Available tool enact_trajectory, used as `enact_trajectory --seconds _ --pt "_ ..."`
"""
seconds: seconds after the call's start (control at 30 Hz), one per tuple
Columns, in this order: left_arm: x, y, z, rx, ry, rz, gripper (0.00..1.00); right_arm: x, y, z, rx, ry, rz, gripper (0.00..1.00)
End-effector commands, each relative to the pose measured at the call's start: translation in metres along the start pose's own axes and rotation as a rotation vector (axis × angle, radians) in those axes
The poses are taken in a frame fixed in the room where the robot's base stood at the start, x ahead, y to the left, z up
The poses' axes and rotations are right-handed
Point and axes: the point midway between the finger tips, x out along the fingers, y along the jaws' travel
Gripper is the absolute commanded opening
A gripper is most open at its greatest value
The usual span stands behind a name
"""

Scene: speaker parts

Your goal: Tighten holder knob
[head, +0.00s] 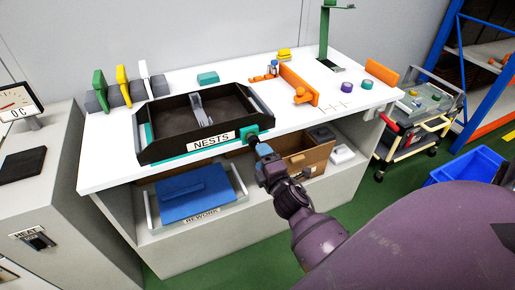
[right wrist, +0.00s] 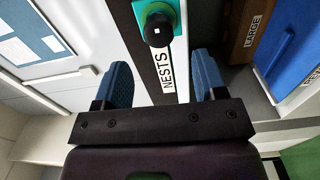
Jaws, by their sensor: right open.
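The holder knob (head: 252,140) is a black round knob on a teal plate at the right front corner of the dark tray labelled NESTS (head: 155,152). In the right wrist view the knob (right wrist: 158,32) stands on its teal mount (right wrist: 172,10), ahead of the fingers and roughly centred between them. My right gripper (head: 263,153) is just in front of the knob in the head view. Its blue fingers (right wrist: 162,78) are spread, with nothing between them, and the knob appears beyond their tips. A grey upright piece (head: 198,108) stands inside the tray. My left gripper is not in view.
The white bench (head: 352,100) carries green, yellow and white pieces at the back left and an orange fence (head: 298,86) right of the tray. Below are a blue REWORK bin (head: 192,195) and a brown box (head: 310,158). A cart (head: 415,120) stands at right.

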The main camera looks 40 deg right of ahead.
Motion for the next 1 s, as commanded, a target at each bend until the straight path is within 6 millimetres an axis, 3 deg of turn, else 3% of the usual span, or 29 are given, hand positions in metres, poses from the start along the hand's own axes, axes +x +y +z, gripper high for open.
enact_trajectory --seconds 0.1,0.3,1.0 --pt "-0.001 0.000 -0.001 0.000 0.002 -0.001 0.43 -0.019 0.000 0.001 0.000 -0.002 -0.002 0.65" --pt "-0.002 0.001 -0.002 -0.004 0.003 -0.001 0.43 -0.036 0.000 0.000 -0.001 -0.001 -0.001 0.65" --pt "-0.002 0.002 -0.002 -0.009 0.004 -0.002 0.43 -0.039 0.000 0.000 0.000 -0.001 -0.001 0.65"
